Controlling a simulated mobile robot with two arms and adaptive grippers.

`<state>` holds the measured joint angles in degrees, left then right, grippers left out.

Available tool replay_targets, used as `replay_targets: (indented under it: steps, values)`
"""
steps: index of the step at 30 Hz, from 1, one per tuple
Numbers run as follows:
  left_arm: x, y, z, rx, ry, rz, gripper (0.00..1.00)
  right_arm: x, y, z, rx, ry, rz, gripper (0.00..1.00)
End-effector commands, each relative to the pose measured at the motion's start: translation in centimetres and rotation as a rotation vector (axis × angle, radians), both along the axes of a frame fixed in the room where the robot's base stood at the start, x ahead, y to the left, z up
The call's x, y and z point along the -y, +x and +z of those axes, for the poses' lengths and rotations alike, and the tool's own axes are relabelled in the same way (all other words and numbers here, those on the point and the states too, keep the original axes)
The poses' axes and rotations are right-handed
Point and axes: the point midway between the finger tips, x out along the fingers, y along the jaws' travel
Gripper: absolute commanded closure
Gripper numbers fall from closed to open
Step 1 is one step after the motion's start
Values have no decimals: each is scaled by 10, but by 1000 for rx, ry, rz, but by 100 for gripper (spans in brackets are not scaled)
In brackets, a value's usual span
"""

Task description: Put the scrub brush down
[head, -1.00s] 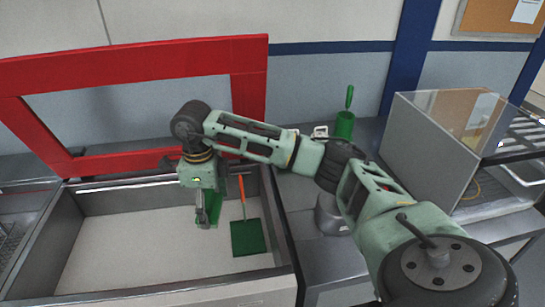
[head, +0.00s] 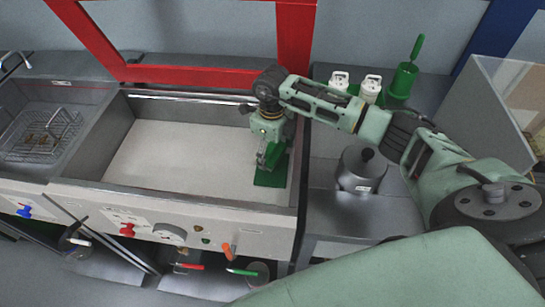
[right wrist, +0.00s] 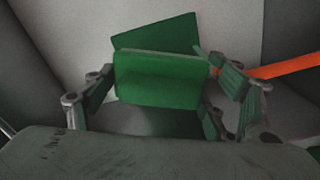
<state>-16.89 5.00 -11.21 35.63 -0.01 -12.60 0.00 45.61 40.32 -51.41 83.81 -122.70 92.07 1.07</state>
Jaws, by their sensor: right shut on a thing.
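The scrub brush is a green block (right wrist: 158,85), seen between the fingers in the right wrist view. My right gripper (head: 266,158) is shut on it, low inside the right end of the pale-floored basin (head: 165,158). In the head view the fingers mostly hide the brush. A flat green plate (head: 270,180) with an orange handle (right wrist: 285,67) lies on the basin floor, just under or beside the held brush. I cannot tell whether the brush touches the plate or the floor. My left gripper is not in view.
The basin has raised metal walls and a red frame (head: 200,76) behind it. The left and middle of its floor are clear. To the right stand a metal pot (head: 361,172), two white bottles (head: 371,88) and a green holder (head: 402,82). A wire basket (head: 42,132) sits left.

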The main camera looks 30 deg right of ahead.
Motion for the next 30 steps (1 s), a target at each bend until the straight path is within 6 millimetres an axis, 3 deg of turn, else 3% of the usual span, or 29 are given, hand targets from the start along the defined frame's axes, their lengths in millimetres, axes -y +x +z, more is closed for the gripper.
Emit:
replay_targets:
  steps: [12, 25, 26, 30]
  values:
    - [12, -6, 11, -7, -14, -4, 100, -1, 0, -47, 0, 2, -1, 47]
    - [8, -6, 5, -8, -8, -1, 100, 0, 1, -56, 2, 1, 0, 47]
    - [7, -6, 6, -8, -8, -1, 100, 0, 1, -55, 2, 1, 0, 21]
    - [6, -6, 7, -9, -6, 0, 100, 0, 1, -54, 2, 1, 0, 8]
